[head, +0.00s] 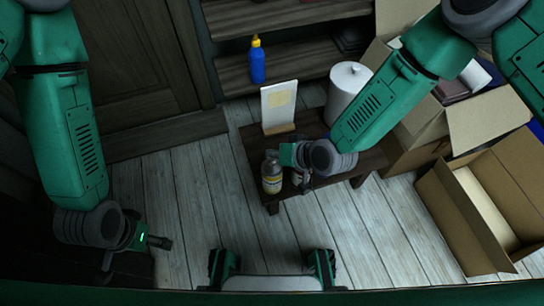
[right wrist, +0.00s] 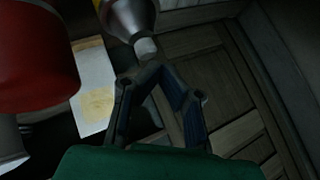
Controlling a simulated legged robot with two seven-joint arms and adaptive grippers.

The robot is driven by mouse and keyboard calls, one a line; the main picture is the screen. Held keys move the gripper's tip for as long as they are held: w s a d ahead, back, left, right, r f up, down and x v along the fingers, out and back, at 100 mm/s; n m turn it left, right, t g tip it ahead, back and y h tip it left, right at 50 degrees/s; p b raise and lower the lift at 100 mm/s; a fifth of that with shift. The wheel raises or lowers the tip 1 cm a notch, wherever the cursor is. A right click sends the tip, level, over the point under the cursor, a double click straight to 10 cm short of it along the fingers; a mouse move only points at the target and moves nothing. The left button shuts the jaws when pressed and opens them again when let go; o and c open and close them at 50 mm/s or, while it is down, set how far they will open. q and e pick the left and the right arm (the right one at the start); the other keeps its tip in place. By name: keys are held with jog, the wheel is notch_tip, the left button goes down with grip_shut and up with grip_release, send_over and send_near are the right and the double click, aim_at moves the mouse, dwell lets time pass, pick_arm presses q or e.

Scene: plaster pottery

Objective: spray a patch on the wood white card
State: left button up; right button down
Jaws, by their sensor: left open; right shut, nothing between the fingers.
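The white card (head: 279,105) stands upright in a small wooden base on the dark low table (head: 255,160). It bears a pale yellowish patch. The card also shows in the right wrist view (right wrist: 95,75), with the patch at its lower part. My right gripper (right wrist: 155,70) is shut and empty, close to a grey metallic bottle-like thing (right wrist: 127,18). In the head view my right gripper (head: 300,182) is over the table's front, in front of the card, partly hiding a small container. My left gripper (head: 133,258) is open and empty, low at the left, away from the table.
A bottle with a yellow label (head: 271,175) stands at the table's front left. A white paper roll (head: 347,88) stands at its right. A blue bottle (head: 257,64) is on the shelf behind. Cardboard boxes (head: 480,220) fill the right. The floor (head: 190,200) at left is clear.

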jog(key=shift+r+p, duration=2.5)
jog(key=shift+r, duration=0.6)
pick_arm(q)
notch_tip(320, 180, up, 5)
pick_arm(e)
jog(key=shift+f, duration=0.1)
